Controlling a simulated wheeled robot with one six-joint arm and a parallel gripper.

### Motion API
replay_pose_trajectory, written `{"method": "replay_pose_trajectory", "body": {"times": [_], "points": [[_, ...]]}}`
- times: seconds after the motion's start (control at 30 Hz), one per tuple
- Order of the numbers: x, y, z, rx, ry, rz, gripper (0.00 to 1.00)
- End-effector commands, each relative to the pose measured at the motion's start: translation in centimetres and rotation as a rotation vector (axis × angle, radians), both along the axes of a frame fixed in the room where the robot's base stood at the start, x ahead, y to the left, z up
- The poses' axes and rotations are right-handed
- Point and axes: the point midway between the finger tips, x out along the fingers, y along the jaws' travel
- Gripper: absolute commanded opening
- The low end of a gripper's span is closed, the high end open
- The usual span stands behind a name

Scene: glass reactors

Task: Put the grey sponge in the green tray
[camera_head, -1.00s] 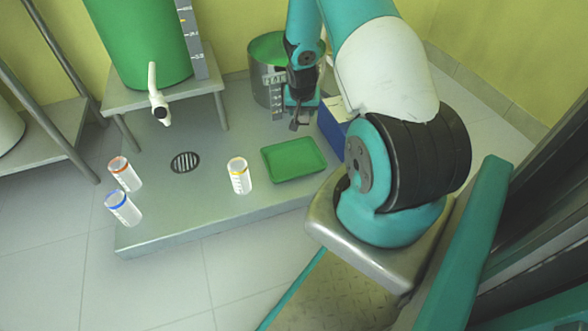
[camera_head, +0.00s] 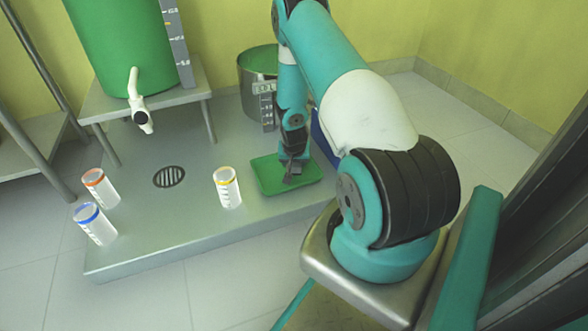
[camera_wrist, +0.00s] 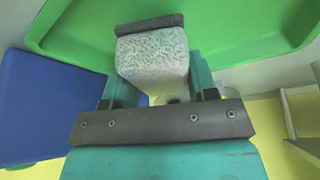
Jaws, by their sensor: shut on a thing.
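The green tray (camera_head: 270,178) lies on the grey metal platform in the head view. My gripper (camera_head: 291,172) is over the tray, pointing down. In the wrist view my gripper (camera_wrist: 152,75) is shut on the grey sponge (camera_wrist: 152,57), a pale speckled block. The green tray (camera_wrist: 235,30) fills the top of that view behind the sponge. In the head view the sponge is too small and dark to make out at the fingertips. I cannot tell whether the sponge touches the tray floor.
A yellow-ringed container (camera_head: 227,188) stands just left of the tray. Orange-ringed (camera_head: 101,188) and blue-ringed (camera_head: 95,224) containers stand at the platform's left. A blue box (camera_wrist: 45,105) is beside the tray. A green-filled metal vessel (camera_head: 257,75) stands behind.

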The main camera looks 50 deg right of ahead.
Motion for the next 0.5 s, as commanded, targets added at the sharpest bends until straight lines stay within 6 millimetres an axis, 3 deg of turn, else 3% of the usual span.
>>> {"method": "replay_pose_trajectory", "body": {"times": [0.07, 0.43, 0.47, 0.5], "points": [[-0.03, 0.02, -1.69, 0.001, 0.001, 0.000, 0.25], [-0.02, 0.01, -1.85, 0.000, 0.000, 0.000, 0.25], [-0.02, 0.01, -1.86, 0.000, 0.000, 0.000, 0.55], [-0.01, 0.01, -1.78, 0.000, 0.000, 0.000, 0.64]]}}
